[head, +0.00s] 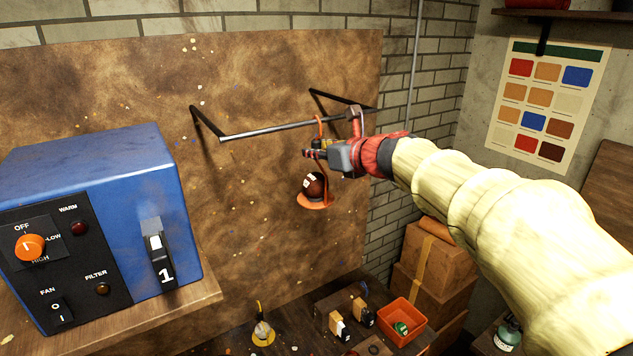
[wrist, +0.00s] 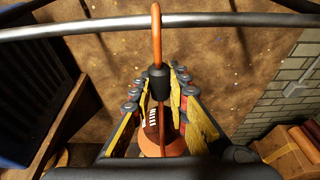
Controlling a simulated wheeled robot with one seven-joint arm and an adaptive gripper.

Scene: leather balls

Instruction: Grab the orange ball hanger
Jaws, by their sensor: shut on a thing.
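My gripper (head: 312,154) is at the stem, above the ball and below the rail. In the wrist view its yellow-padded fingers (wrist: 163,95) are shut on the stem around the collar. The ball (wrist: 150,125) shows partly between them.
A blue control box (head: 95,220) stands on a wooden shelf at the left. Brackets hold the rail out from the brown board. Below are a bench with small tools, an orange-red bin (head: 401,322) and cardboard boxes (head: 438,255). The space just left of the hanger is free.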

